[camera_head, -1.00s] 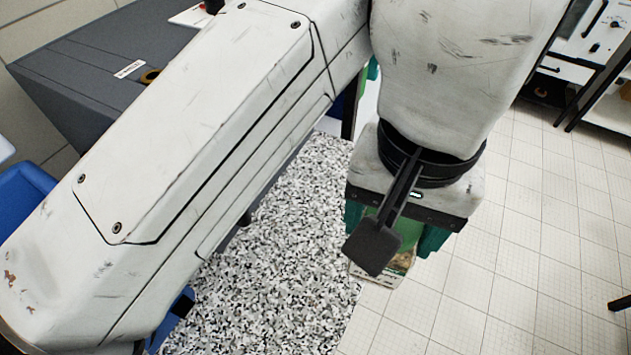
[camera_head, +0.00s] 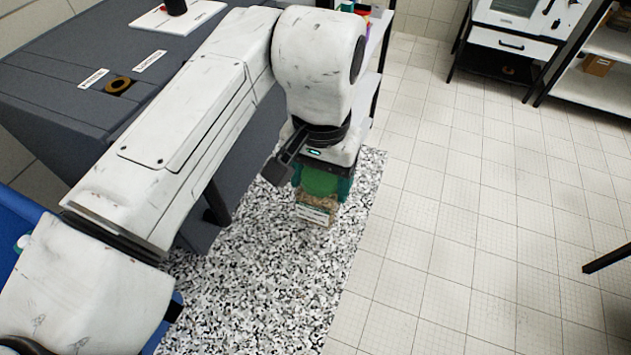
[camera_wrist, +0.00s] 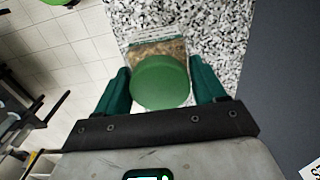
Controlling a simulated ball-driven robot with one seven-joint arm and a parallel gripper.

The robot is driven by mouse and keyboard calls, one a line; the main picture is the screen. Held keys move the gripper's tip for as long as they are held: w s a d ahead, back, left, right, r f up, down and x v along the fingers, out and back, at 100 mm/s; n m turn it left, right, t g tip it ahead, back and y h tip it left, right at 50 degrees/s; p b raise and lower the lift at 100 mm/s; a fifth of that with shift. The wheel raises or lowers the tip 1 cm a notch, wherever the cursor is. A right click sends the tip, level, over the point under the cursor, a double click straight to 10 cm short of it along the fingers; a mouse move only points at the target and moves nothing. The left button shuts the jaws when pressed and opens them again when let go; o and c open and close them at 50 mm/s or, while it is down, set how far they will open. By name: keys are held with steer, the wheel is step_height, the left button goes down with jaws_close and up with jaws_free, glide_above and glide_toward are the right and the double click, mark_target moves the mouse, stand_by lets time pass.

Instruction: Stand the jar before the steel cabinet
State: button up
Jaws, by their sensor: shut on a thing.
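The jar (camera_head: 317,212) has a green lid, a pale label and brown grainy contents. My gripper (camera_head: 322,188) is shut on it, with one green finger on each side of the lid. In the wrist view my gripper (camera_wrist: 162,80) also holds the jar (camera_wrist: 160,50) across its round green lid. The jar hangs over the speckled surface; whether its base touches cannot be told. I cannot tell for sure which thing is the steel cabinet; a white and grey unit with a drawer handle (camera_head: 510,45) stands at the far right back.
A grey bench (camera_head: 60,75) with labels and a brass-coloured ring stands at the left. The black-and-white speckled surface (camera_head: 270,285) lies below the jar. Clear tiled floor (camera_head: 460,220) spreads to the right. A white shelf (camera_head: 590,90) is at top right; a dark bar (camera_head: 608,258) juts in at right.

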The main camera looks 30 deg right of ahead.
steer(key=shift+w+f, duration=0.35)
steer(key=shift+f, duration=0.05)
steer(key=shift+w+d+f, duration=0.1)
steer(key=shift+f, duration=1.55)
steer(key=shift+f, duration=0.1)
steer(key=o, duration=1.4)
step_height(320, 180, up, 12)
steer(key=shift+r, duration=0.1)
